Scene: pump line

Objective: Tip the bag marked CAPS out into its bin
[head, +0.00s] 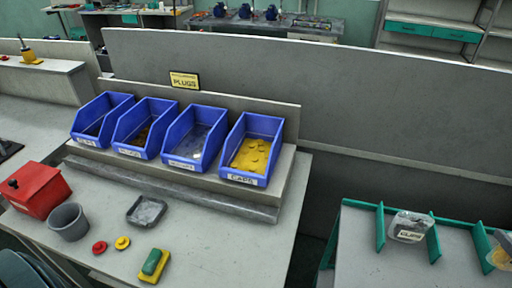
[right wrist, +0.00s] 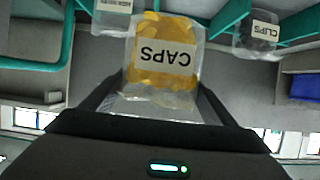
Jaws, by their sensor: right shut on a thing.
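The clear bag marked CAPS (right wrist: 160,75), full of yellow pieces, is between the fingers of my right gripper (right wrist: 160,100) in the right wrist view. The gripper is shut on it, and the label reads upside down there. A bag with yellow contents (head: 500,256) shows partly at the right edge of the head view; my right gripper cannot be made out there. The blue bin labelled CAPS (head: 243,178) is rightmost of the bins on the raised shelf, with yellow pieces inside. My left gripper is in neither view.
More blue bins (head: 195,140) stand left of the CAPS bin. A teal-divided rack (head: 379,226) at right holds a clear bag (head: 411,227). A bag marked CLIPS (right wrist: 258,32) shows in the wrist view. A grey tray (head: 146,211) and red box (head: 38,190) lie on the bench.

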